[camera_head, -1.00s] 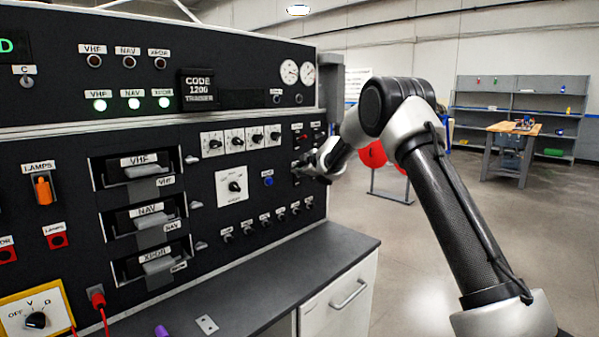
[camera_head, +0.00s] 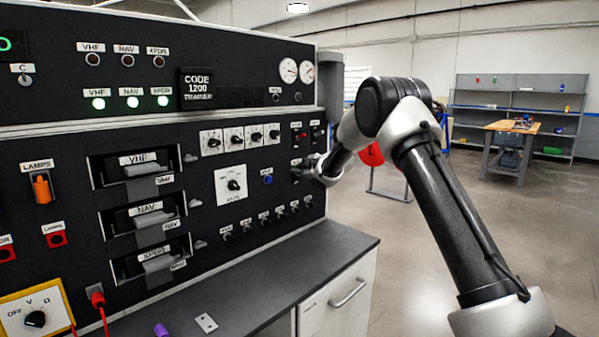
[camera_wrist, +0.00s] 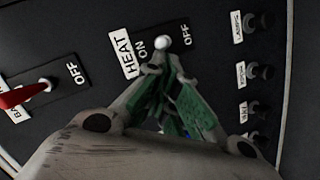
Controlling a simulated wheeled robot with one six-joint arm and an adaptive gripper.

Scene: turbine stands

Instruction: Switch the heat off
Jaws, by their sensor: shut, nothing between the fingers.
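The heat switch (camera_wrist: 162,42) is a toggle with a pale round tip in the wrist view. It sits between the ON and OFF words, beside the white HEAT label (camera_wrist: 122,52). From this angle I cannot tell which way its lever leans. My gripper (camera_wrist: 165,68) is shut and empty, its green-padded fingertips just below the tip in the picture. I cannot tell whether they touch it. In the head view my gripper (camera_head: 308,168) is at the right end of the black panel, covering the switch there.
A red-levered switch (camera_wrist: 22,97) with its own OFF label is at the left of the wrist view. Several dark knobs (camera_wrist: 258,72) line the right side. In the head view the grey counter (camera_head: 250,285) juts out below the panel. The floor to the right is open.

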